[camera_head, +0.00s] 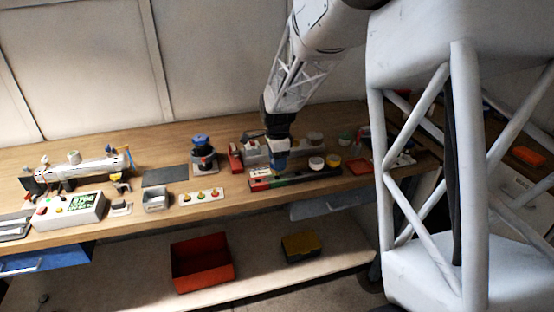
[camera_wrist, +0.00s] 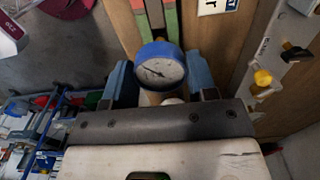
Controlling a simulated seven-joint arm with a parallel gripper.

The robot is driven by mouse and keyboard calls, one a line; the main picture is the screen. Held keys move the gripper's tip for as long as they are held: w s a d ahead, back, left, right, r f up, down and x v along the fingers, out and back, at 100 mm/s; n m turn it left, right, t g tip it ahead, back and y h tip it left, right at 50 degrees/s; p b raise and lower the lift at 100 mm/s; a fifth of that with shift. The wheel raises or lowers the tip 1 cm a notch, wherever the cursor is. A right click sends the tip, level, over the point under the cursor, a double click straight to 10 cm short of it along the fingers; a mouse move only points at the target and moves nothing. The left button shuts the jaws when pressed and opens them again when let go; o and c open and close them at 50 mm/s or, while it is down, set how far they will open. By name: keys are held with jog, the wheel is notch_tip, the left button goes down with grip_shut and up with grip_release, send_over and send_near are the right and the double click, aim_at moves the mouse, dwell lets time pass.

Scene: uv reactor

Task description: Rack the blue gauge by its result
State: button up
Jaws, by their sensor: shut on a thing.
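The blue gauge (camera_wrist: 160,68) has a blue rim and a pale dial with a dark needle; its reading is too small to tell. It sits between the two blue fingers of my gripper (camera_wrist: 162,86) in the wrist view, and the gripper is shut on it. In the head view my gripper (camera_head: 280,160) is low over the bench, at the long rack (camera_head: 296,178) with red, green and dark sections and a white label at its left end. Whether the gauge touches the rack is hidden. Green and red strips show beyond the gauge in the wrist view.
A blue-topped device (camera_head: 203,155) stands left of the rack, with a small red item (camera_head: 235,158) between. White and yellow round pieces (camera_head: 333,161) stand behind the rack. A grey bin (camera_head: 157,200), a button plate (camera_head: 201,196) and a control box (camera_head: 72,211) are further left.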

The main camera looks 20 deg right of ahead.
jog(key=shift+f, duration=1.4)
jog(key=o, duration=1)
jog(key=shift+c, duration=0.2)
jog(key=shift+r, duration=0.1)
jog(key=shift+r, duration=3.8)
jog(key=shift+s+r, duration=0.1)
